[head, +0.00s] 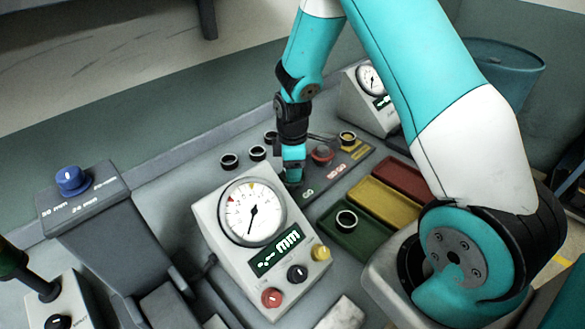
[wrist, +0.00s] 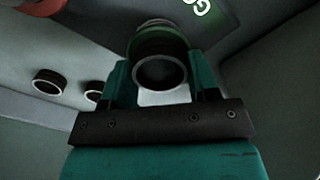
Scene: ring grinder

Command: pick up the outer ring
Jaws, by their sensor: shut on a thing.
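A dark outer ring with a pale inner face (wrist: 161,73) sits between the two teal fingers of my gripper (wrist: 160,84) in the wrist view. The fingers are shut on it. A round green piece (wrist: 158,42) lies just beyond the ring; I cannot tell whether the ring touches it. In the head view my gripper (head: 292,172) points down behind the dial gauge, beside the GO marking. The held ring cannot be made out there.
The dial gauge box (head: 258,228) stands close in front of my gripper. Loose rings (head: 229,160) lie to its left. Green (head: 335,237), yellow (head: 384,203) and red (head: 402,179) trays lie further right; the green one holds a ring (head: 346,218).

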